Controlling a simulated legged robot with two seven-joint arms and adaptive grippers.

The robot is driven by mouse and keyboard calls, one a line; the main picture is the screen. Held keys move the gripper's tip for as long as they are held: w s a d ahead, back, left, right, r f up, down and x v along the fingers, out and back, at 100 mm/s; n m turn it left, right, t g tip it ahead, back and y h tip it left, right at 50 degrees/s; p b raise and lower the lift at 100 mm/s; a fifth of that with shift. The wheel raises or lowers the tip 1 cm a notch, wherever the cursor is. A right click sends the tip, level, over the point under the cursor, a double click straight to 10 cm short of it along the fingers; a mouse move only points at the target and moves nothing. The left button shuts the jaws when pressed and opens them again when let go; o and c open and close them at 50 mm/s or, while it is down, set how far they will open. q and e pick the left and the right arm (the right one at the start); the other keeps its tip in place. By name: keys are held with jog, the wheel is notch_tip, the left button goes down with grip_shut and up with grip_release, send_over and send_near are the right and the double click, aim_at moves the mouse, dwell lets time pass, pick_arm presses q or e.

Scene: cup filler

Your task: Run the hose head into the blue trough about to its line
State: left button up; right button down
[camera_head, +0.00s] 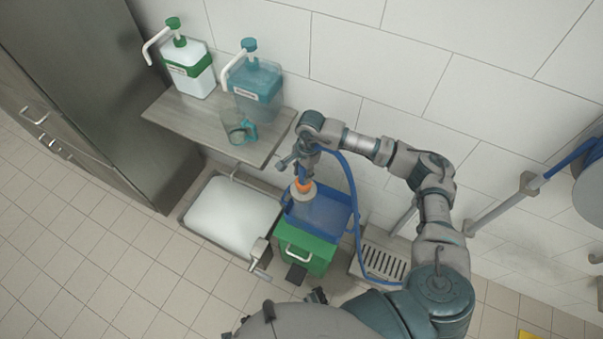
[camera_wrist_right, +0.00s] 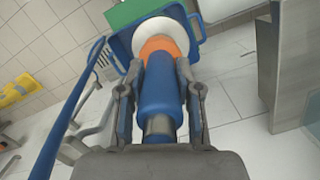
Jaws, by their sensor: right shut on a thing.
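The blue trough (camera_head: 325,217) stands on top of a green box in the head view, right of a white basin. My right gripper (camera_head: 303,170) is above the trough's left part, shut on the hose head (camera_head: 303,186), which has an orange collar and a pale round end pointing down. In the right wrist view, my right gripper (camera_wrist_right: 163,100) holds the blue handle of the hose head (camera_wrist_right: 160,85). Its pale disc is over the trough (camera_wrist_right: 122,45). The blue hose (camera_head: 354,200) runs down the trough's right side. The line and any water inside cannot be made out. My left gripper is not identifiable.
A green box (camera_head: 308,251) with a white handle carries the trough. A white-filled basin (camera_head: 230,215) stands to its left. A wall shelf (camera_head: 165,117) holds two pump bottles and a clear cup (camera_head: 238,128). A floor grate (camera_head: 383,263) lies to the right.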

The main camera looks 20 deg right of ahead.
jog(key=d+f+m, duration=0.1)
jog(key=m, duration=0.2)
jog(key=w+d+f+m+t+p, duration=0.1)
jog(key=m, duration=0.3)
jog(key=d+f+m, duration=0.1)
jog(key=m, duration=0.3)
jog(key=shift+w+f, duration=0.15)
jog(key=shift+w, duration=0.2)
pick_arm(q)
jog(key=s+a+f+p, duration=0.1)
jog(key=s+f, duration=0.2)
jog(key=s, duration=0.3)
jog(key=shift+s+a+f+p, duration=0.15)
jog(key=shift+a+f+p, duration=0.1)
jog(key=shift+p, duration=0.05)
pick_arm(e)
jog(key=d+f+m+t+h, duration=0.1)
jog(key=d+f+m, duration=0.2)
jog(key=d+m, duration=0.3)
jog(key=shift+s+f+m, duration=0.3)
jog(key=shift+m, duration=2.5)
jog(key=shift+a, duration=0.15)
dwell(2.1)
